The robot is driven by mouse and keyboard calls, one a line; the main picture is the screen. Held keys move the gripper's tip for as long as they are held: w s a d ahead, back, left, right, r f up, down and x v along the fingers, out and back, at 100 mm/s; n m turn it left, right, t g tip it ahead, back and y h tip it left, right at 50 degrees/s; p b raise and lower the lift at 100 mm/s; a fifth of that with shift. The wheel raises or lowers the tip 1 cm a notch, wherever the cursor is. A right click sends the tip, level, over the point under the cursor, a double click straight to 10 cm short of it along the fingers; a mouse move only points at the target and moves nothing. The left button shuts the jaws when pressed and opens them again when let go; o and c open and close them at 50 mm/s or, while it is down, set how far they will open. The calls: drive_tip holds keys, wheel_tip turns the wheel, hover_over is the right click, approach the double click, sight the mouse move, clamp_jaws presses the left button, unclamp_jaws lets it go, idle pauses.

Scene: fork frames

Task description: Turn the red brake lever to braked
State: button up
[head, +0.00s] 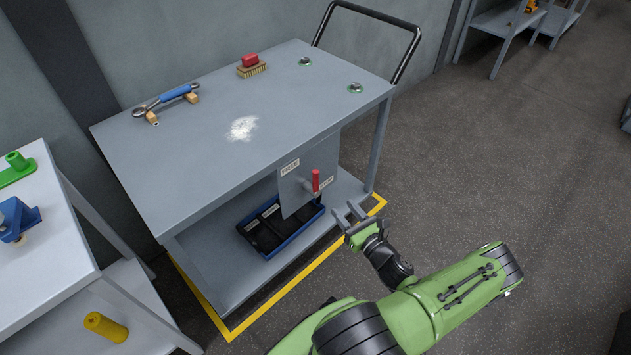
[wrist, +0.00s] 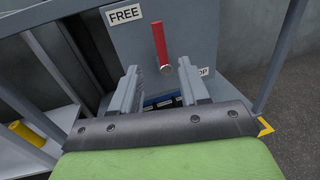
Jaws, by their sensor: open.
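The red brake lever (head: 316,181) is on a grey panel (head: 298,196) under the cart's top. In the wrist view, the lever (wrist: 159,42) points up from a round grey pivot (wrist: 166,69), tilted slightly left. A FREE label (wrist: 123,14) is at the panel's upper left. A label ending in "OP" (wrist: 204,71) is at the lower right, partly hidden by my right finger. My gripper (head: 349,213) is open and empty, in front of the panel and apart from the lever. In the wrist view, the lever and pivot appear between and beyond its fingers (wrist: 158,72).
The grey cart (head: 190,148) carries a blue-handled wrench (head: 175,95), a red-backed brush (head: 250,66) and white powder (head: 242,128). A cart leg (head: 378,145) stands right of the lever. Floor at right is clear.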

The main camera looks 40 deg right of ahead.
sight(318, 179)
drive_tip(key=w+d+b, duration=0.1)
drive_tip(key=w, duration=0.4)
drive_tip(key=w+b, duration=0.1)
drive_tip(key=w, duration=0.4)
drive_tip(key=w+d+b, duration=0.1)
drive_tip(key=w, duration=0.4)
drive_tip(key=shift+w+d+b, duration=0.2)
drive_tip(key=shift+d+b, duration=0.1)
drive_tip(key=shift+b, duration=0.05)
clamp_jaws()
